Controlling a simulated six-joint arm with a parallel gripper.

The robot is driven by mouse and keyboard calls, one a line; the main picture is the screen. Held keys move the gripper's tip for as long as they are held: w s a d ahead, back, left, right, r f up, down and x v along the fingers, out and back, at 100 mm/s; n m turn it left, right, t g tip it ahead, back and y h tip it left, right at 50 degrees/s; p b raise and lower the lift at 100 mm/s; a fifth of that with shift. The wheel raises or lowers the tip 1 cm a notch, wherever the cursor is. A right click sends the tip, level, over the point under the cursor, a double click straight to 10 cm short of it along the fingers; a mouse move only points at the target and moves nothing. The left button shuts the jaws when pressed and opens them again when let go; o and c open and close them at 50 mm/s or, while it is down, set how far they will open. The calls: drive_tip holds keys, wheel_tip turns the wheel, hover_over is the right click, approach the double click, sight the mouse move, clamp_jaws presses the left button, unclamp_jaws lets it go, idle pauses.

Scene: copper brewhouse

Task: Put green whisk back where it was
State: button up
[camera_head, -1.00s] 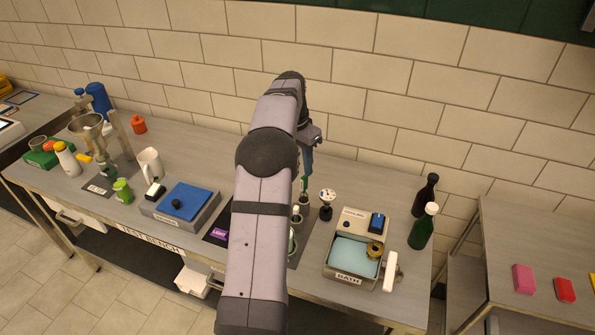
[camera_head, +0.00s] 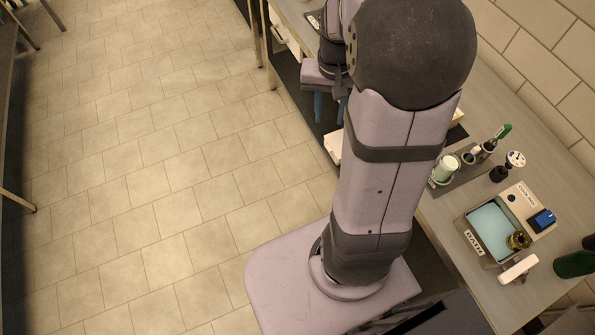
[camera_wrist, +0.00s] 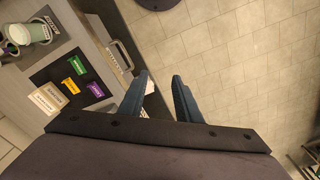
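A green-handled tool (camera_head: 503,131), which looks like the green whisk, leans in a small holder (camera_head: 487,148) on the bench in the head view. Its lower end is hidden in the holder, so I cannot make out a whisk head. My gripper (camera_head: 331,106) is well to the left of it, over the bench's front edge and partly hidden by my arm. In the wrist view my gripper (camera_wrist: 160,98) points down with its two blue fingers apart and nothing between them.
The water bath (camera_head: 491,226) is nearer. Green, yellow and purple cards (camera_wrist: 75,64) lie on a black mat beside a drawer handle (camera_wrist: 120,57). Open floor (camera_head: 150,170) lies left.

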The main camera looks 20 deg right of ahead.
drive_tip(key=s+a+f+n, duration=0.3)
drive_tip(key=s+a+n, duration=0.3)
drive_tip(key=s+a, duration=0.3)
drive_tip(key=a, duration=0.4)
drive_tip(key=shift+s+a+f+n, duration=0.2)
drive_tip(key=shift+s+f+n, duration=0.1)
drive_tip(key=shift+s, duration=0.05)
wheel_tip(320, 180, down, 15)
drive_tip(key=b, duration=1.5)
